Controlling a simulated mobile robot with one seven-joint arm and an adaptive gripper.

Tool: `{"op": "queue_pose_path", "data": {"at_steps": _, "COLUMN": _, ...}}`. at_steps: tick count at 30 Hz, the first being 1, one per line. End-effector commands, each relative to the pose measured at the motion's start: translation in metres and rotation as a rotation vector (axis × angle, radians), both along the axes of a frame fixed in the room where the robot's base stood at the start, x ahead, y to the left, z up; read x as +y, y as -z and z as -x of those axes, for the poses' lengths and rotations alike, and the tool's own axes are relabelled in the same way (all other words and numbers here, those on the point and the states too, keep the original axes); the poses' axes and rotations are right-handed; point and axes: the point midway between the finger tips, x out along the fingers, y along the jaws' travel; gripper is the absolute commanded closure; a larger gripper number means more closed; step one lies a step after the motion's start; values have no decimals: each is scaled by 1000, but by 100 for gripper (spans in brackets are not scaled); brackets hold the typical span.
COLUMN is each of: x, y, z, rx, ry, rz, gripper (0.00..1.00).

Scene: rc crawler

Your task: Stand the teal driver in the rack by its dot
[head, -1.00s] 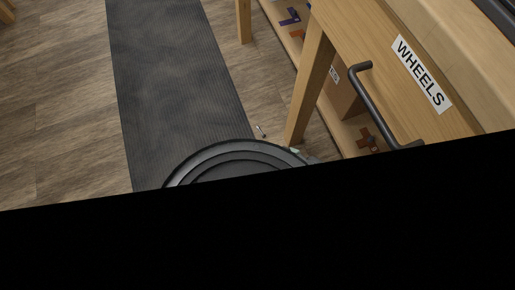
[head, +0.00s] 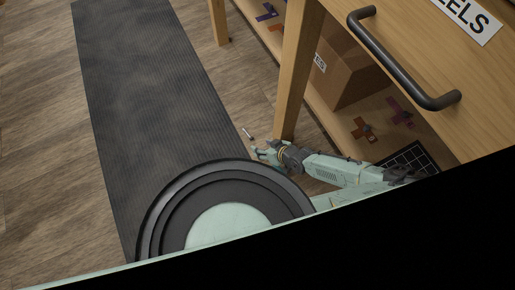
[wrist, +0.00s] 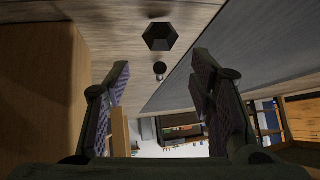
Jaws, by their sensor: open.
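A small thin object (head: 248,133) lies on the wood floor at the mat's right edge in the head view. It has a pale shaft and a dark end; I cannot tell if it is the teal driver. My gripper (head: 259,151) is low, close to this object and beside the table leg. In the wrist view my gripper (wrist: 161,62) is open, with nothing held between its fingers.
A wooden table leg (head: 297,75) stands right of my gripper. A drawer with a dark handle (head: 405,65) overhangs at the right. A low shelf holds a cardboard box (head: 347,72) and cross-shaped parts (head: 362,129). The grey mat (head: 140,110) is clear.

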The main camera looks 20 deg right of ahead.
Motion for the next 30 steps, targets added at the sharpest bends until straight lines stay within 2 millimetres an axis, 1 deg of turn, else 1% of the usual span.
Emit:
{"op": "queue_pose_path", "data": {"at_steps": 1, "x": 0, "y": 10, "z": -2, "rx": -2, "ry": 4, "rz": -2, "gripper": 50}}
{"op": "queue_pose_path", "data": {"at_steps": 6, "x": 4, "y": 13, "z": -8, "rx": -4, "ry": 2, "rz": 2, "gripper": 50}}
{"op": "queue_pose_path", "data": {"at_steps": 9, "x": 10, "y": 20, "z": -16, "rx": -2, "ry": -1, "rz": 2, "gripper": 50}}
{"op": "queue_pose_path", "data": {"at_steps": 13, "x": 11, "y": 21, "z": -20, "rx": -2, "ry": 0, "rz": 2, "gripper": 50}}
{"op": "queue_pose_path", "data": {"at_steps": 19, "x": 11, "y": 20, "z": -20, "rx": -2, "ry": 0, "rz": 2, "gripper": 50}}
{"op": "queue_pose_path", "data": {"at_steps": 30, "x": 11, "y": 21, "z": -20, "rx": -1, "ry": 0, "rz": 3, "gripper": 75}}
